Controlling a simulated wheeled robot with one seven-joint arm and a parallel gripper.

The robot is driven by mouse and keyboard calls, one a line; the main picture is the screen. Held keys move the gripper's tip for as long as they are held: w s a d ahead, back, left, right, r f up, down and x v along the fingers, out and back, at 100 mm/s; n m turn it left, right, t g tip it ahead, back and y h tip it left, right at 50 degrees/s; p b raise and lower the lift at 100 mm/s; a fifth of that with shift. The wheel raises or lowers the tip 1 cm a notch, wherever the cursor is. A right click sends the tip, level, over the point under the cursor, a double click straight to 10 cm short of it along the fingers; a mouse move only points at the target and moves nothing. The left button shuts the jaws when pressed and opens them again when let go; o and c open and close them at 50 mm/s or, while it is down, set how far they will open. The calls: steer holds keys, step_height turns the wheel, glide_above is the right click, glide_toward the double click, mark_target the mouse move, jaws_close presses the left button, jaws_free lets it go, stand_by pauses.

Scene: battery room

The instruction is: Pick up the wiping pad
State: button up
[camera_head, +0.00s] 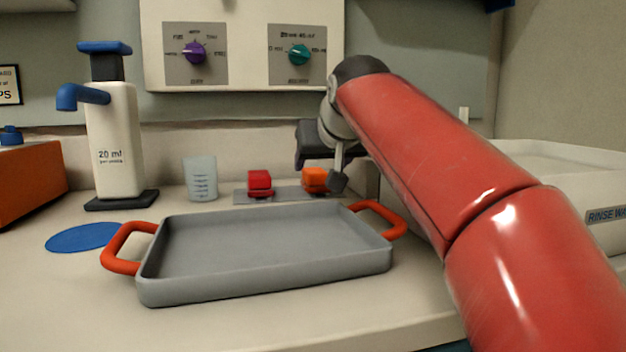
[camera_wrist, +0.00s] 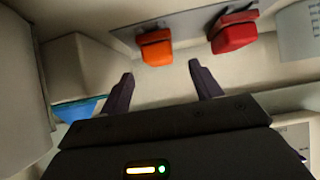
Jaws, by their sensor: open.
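No thing is plainly recognisable as the wiping pad. A blue patch (camera_wrist: 80,110) shows at the left of the wrist view, partly hidden beside a pale box-like shape; I cannot tell whether it is the pad. A flat blue disc (camera_head: 83,237) lies on the counter at the left in the head view. My gripper (camera_head: 337,181) is above the back of the counter, near an orange block. In the wrist view my gripper (camera_wrist: 161,75) has its two dark fingers apart, with nothing between them.
A grey tray (camera_head: 265,290) with orange handles fills the middle counter. Behind it, red (camera_head: 260,183) and orange (camera_head: 314,180) blocks sit on a grey strip (camera_head: 288,194). A beaker (camera_head: 200,178) and pump dispenser (camera_head: 115,140) stand left; a rinse bin (camera_head: 560,158) stands right.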

mark_target(315, 170)
steer(key=x, duration=0.5)
steer(key=shift+w+r, duration=0.2)
steer(key=shift+w, duration=0.15)
steer(key=c, duration=1.1)
steer(key=shift+r, duration=0.1)
step_height(315, 170, up, 10)
steer(key=p, duration=0.5)
steer(key=shift+p, duration=0.4)
